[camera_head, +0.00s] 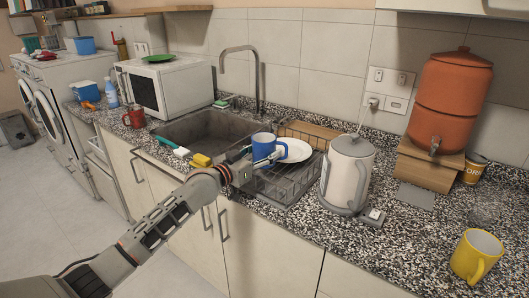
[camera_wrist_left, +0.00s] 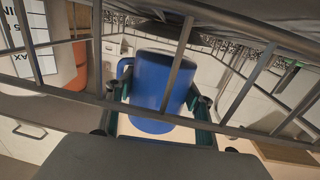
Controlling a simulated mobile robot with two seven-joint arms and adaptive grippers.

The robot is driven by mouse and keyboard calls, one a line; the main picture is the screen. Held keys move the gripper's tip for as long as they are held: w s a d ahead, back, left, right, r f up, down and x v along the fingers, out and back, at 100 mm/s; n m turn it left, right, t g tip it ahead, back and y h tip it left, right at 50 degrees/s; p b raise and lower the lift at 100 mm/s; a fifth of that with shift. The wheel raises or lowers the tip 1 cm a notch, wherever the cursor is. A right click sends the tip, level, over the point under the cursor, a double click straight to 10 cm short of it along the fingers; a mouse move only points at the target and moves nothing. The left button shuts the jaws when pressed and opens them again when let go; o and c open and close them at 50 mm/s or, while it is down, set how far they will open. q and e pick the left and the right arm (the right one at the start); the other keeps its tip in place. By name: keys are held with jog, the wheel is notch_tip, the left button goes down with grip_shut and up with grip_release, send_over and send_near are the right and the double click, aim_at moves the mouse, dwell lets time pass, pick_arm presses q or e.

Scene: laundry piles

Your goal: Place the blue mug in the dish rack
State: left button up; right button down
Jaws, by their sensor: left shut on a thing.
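The blue mug (camera_head: 264,146) is upright at the left part of the dish rack (camera_head: 287,188), beside a white plate (camera_head: 296,149). My left gripper (camera_head: 246,158) reaches in from the left and is shut on the mug. In the left wrist view the mug (camera_wrist_left: 160,85) sits between the two fingers of my left gripper (camera_wrist_left: 158,106), with its handle to the left. Wire bars of the rack (camera_wrist_left: 178,62) cross in front of the mug there. I cannot tell whether the mug's base touches the rack floor. My right gripper is not in view.
The sink (camera_head: 208,135) and faucet (camera_head: 243,75) are left of and behind the rack. A yellow sponge (camera_head: 201,160) and a brush (camera_head: 172,147) lie by the sink's front edge. A kettle (camera_head: 347,172) stands close right of the rack. A yellow mug (camera_head: 476,256) stands at far right.

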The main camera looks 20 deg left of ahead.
pick_arm(q)
jog(key=shift+f, duration=0.55)
jog(key=o, duration=1.5)
jog(key=shift+c, duration=0.2)
jog(key=shift+r, duration=0.7)
jog(key=p+v, duration=0.1)
jog(key=v, duration=1.1)
